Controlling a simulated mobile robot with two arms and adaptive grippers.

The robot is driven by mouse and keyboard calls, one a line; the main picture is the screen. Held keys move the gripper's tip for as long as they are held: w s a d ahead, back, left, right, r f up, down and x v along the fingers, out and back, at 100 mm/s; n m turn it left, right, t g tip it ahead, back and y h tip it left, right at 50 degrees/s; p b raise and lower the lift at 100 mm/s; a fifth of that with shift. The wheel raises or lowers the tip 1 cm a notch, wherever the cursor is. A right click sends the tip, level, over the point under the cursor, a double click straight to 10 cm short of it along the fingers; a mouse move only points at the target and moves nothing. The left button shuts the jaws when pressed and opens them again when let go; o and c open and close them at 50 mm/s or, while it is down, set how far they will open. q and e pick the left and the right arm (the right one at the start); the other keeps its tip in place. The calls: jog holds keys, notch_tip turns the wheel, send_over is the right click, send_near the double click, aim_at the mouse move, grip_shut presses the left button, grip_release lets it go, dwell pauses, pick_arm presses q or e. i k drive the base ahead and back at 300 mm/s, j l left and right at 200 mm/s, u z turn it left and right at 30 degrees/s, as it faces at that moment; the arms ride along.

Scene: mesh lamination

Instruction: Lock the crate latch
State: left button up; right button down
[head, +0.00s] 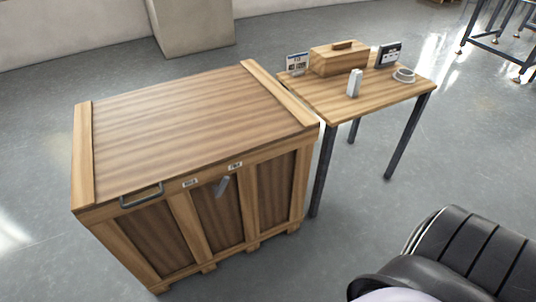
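A large wooden crate (150,130) stands on the floor at the left, with its flat lid down. The crate latch (222,186) is a small grey lever on the upper front, below the lid edge. It sits tilted, its lower end toward the left. Two small white labels, one left of the latch (190,183) and one above it (235,166), are too small to read surely. A dark metal handle (141,195) is on the front edge at the left. Neither of my grippers is in view.
A wooden table (330,98) with dark legs stands right of the crate, bearing a wooden box (340,60), a white block (354,83), cards and a white ring (404,75). A black ribbed shape fills the lower right. The floor before the crate is clear.

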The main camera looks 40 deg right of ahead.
aim_at(219, 191)
jog(key=z, duration=0.7)
